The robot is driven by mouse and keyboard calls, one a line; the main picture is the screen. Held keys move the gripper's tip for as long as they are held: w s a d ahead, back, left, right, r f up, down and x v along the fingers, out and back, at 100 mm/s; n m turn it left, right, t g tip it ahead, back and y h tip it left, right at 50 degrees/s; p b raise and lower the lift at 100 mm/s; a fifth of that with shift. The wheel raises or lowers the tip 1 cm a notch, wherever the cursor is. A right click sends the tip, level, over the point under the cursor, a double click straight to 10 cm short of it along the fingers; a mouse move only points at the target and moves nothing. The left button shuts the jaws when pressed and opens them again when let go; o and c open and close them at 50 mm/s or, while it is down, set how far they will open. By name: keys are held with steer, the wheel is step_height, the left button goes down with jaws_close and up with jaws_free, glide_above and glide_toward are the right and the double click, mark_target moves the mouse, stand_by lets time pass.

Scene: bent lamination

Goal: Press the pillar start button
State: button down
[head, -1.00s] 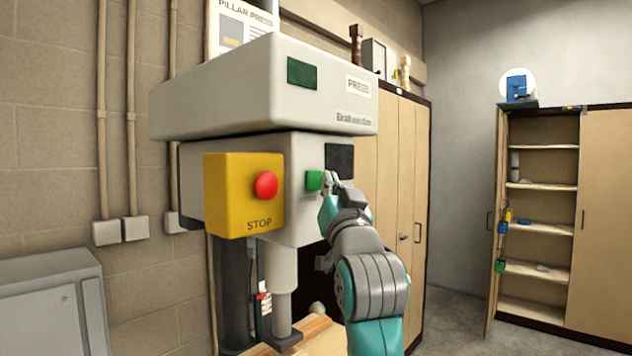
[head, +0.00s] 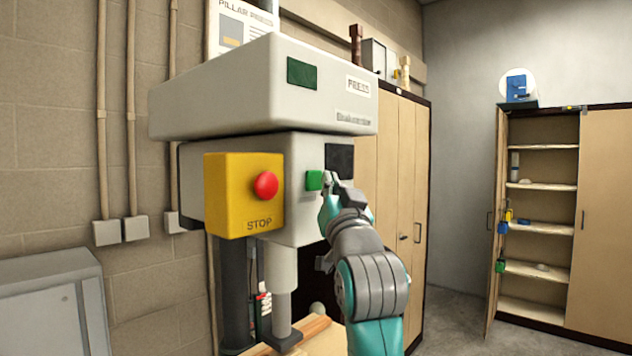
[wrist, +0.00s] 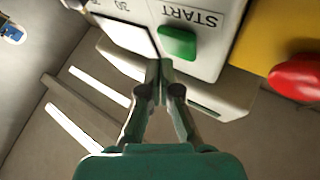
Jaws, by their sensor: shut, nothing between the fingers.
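The green start button (head: 314,180) sits on the front of the grey pillar press (head: 262,95), right of the yellow stop box. In the wrist view the green button (wrist: 178,43) lies under the upside-down word START. My gripper (head: 330,178) is shut and empty, with its fingertips just right of the button in the head view. In the wrist view my gripper (wrist: 160,68) points up, its tips just below and left of the button. I cannot tell whether the tips touch the press face or the button.
The yellow stop box (head: 244,196) with a red stop button (head: 266,185) is left of the start button; the red button also shows in the wrist view (wrist: 297,77). A dark panel (head: 339,160) is just above my fingertips. A wooden board (head: 310,335) lies below the press.

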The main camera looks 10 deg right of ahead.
steer(key=shift+w+a, duration=0.1)
steer(key=shift+w+a, duration=0.2)
steer(key=shift+w, duration=0.05)
steer(key=shift+w+a, duration=0.25)
steer(key=shift+w, duration=0.15)
stand_by(1.0)
stand_by(0.3)
steer(key=shift+s+d, duration=0.55)
steer(key=shift+s, duration=0.2)
steer(key=shift+s+d, duration=0.75)
steer(key=shift+s, duration=0.25)
steer(key=shift+s+d, duration=0.7)
steer(key=shift+s, duration=0.3)
